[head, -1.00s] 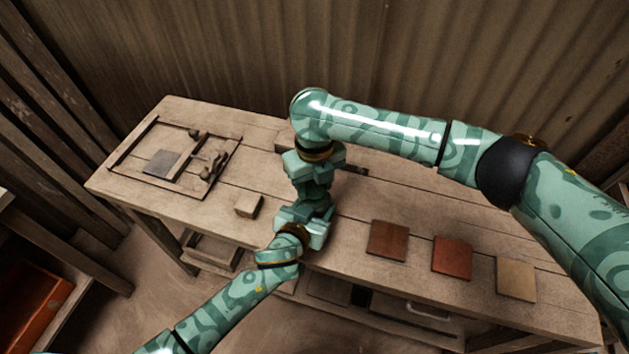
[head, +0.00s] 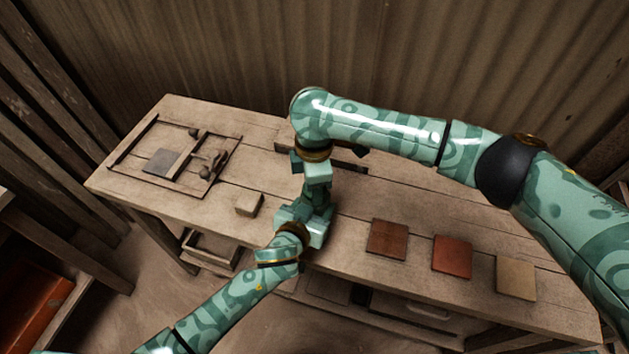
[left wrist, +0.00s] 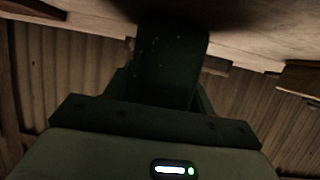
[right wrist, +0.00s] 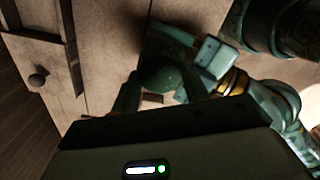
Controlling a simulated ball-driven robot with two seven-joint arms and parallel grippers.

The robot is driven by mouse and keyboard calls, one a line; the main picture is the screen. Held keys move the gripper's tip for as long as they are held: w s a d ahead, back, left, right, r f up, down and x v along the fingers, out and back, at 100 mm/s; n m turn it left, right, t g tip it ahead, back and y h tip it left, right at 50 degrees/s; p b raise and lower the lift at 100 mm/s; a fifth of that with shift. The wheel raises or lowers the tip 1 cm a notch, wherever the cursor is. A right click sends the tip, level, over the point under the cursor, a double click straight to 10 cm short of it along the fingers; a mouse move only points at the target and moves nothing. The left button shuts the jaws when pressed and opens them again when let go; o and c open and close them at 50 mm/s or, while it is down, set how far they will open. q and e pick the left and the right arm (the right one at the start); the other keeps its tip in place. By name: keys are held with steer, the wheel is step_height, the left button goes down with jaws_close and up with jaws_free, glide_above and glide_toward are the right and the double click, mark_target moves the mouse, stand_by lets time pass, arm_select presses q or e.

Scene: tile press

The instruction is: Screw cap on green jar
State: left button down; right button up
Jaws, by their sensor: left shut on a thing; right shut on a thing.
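My right gripper (head: 318,193) points straight down over the middle of the bench, directly above my left gripper (head: 318,209), which comes in from the front left. In the left wrist view, a dark green body, seemingly the green jar (left wrist: 170,65), stands between the left fingers, which are shut on it. In the right wrist view, a round dark green top, seemingly the cap (right wrist: 160,77), sits between the right fingers, which are shut on it. In the head view the grippers largely hide jar and cap. I cannot tell how the cap sits on the jar.
The wooden bench (head: 350,205) carries a framed press plate (head: 160,162) at left and a small tan block (head: 249,204). A brown tile (head: 387,239), a red tile (head: 452,257) and a tan tile (head: 516,277) lie at right. A corrugated wall (head: 430,70) stands behind.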

steer(key=shift+m, duration=0.7)
steer(key=o, duration=1.1)
steer(key=shift+s, duration=0.1)
steer(key=shift+a, duration=0.15)
steer(key=shift+r, duration=2.25)
steer(key=shift+c, duration=0.5)
